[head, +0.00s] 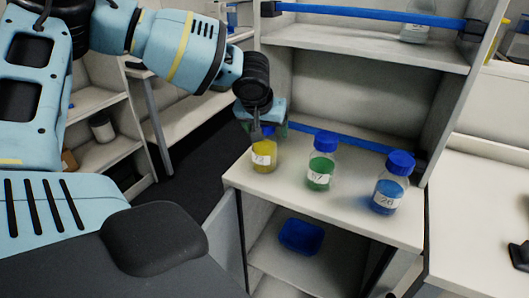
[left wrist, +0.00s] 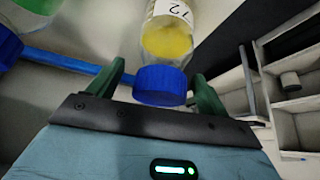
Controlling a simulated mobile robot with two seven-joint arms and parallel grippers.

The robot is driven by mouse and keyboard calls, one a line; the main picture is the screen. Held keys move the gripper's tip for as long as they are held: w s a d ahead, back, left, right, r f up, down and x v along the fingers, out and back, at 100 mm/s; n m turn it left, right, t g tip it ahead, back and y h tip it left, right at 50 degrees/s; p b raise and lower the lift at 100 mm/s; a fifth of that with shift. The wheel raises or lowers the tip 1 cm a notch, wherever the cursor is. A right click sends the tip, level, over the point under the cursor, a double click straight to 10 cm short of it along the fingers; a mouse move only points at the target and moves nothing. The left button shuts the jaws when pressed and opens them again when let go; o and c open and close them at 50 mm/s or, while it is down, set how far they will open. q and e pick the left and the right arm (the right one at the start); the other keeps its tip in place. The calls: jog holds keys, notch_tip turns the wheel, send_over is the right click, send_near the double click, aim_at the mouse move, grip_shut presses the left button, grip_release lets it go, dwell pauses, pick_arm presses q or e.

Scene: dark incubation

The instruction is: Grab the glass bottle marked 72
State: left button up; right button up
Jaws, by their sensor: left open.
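A glass bottle with yellow contents (head: 264,156) stands on the white shelf top, leftmost of three bottles. Its white label is small in the head view; in the left wrist view, the yellow bottle (left wrist: 167,42) shows a label with two digits, the last looking like a 2. My left gripper (head: 257,130) is above this bottle, pointing down. In the left wrist view, the open fingers of my left gripper (left wrist: 160,90) are on either side of its blue cap, with gaps visible. My right gripper is not in view.
A green bottle (head: 320,171) and a blue bottle (head: 389,186), both blue-capped, stand to the right on the same shelf top (head: 290,195). A blue rail (head: 345,140) runs behind them. A blue bin (head: 301,236) sits on the shelf below. Another bottle (head: 415,33) stands higher up.

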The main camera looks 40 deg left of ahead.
pick_arm(q)
jog(key=shift+x, duration=0.85)
jog(key=shift+r, duration=0.1)
grip_shut()
